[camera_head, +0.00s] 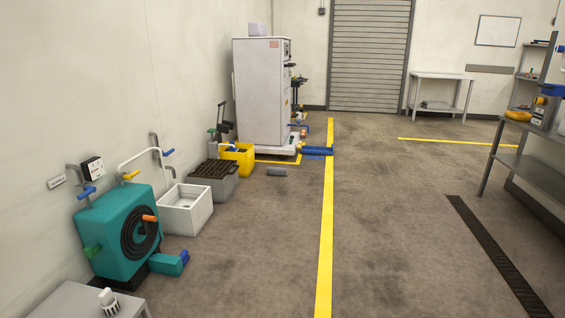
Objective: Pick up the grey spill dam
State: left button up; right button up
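A small grey roll (277,171), which looks like the grey spill dam, lies on the floor left of the yellow floor line. It is to the right of the yellow bin and in front of the white cabinet. Nothing is touching it that I can see. It is far off and small, so its detail is unclear. Neither of my grippers shows in this view.
Along the left wall stand a teal hose reel (122,232), a white sink (185,209), a grey grated box (214,180), a yellow bin (238,158) and a tall white cabinet (261,92). Blue rolls (318,151) lie near the cabinet.

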aim_at(270, 171)
jog(key=i, duration=2.6)
jog(key=i+l, duration=0.1)
jog(key=i, duration=2.5)
jog(key=i+u, duration=0.25)
jog(key=i, duration=0.2)
jog(key=i+l+u, duration=0.15)
jog(key=i+u, duration=0.15)
jog(key=i, duration=0.15)
jog(key=i+l+u, duration=0.25)
jog(key=i, duration=0.15)
